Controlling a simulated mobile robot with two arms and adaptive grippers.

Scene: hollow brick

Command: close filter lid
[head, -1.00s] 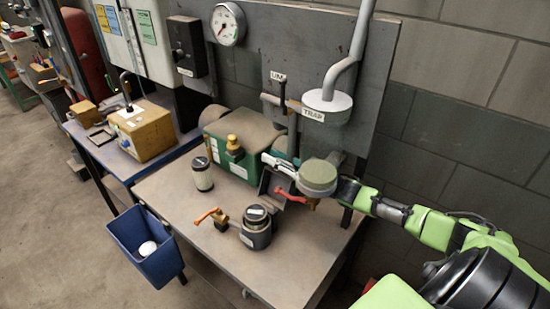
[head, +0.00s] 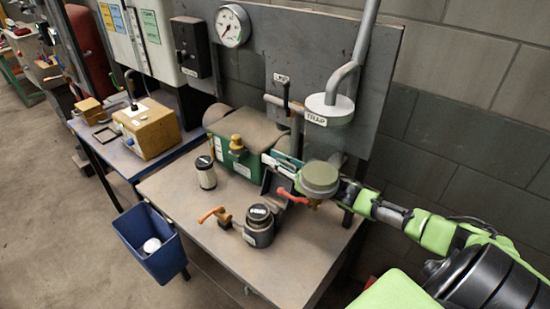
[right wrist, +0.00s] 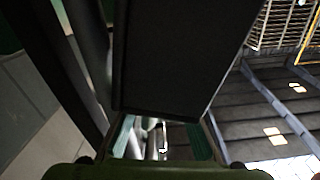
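A dark flat plate (head: 268,183) stands tilted in front of the green box (head: 265,135); it may be the filter lid, but I cannot be sure. My right arm comes in from the right, and my right gripper (head: 282,162) is close by the plate's upper edge. A round grey-green disc (head: 320,178) hides part of this area. In the right wrist view, a large dark panel (right wrist: 180,60) fills the space ahead of the gripper (right wrist: 163,140). Whether the fingers touch it or are closed is unclear. My left gripper is not in view.
A red lever (head: 292,196) sits beside the disc. A black-lidded canister (head: 259,226), a brass valve with orange handle (head: 215,215) and a small jar (head: 205,173) stand on the bench (head: 200,230). A TRAP cylinder (head: 328,108) hangs above. A blue bin (head: 147,240) hangs at left.

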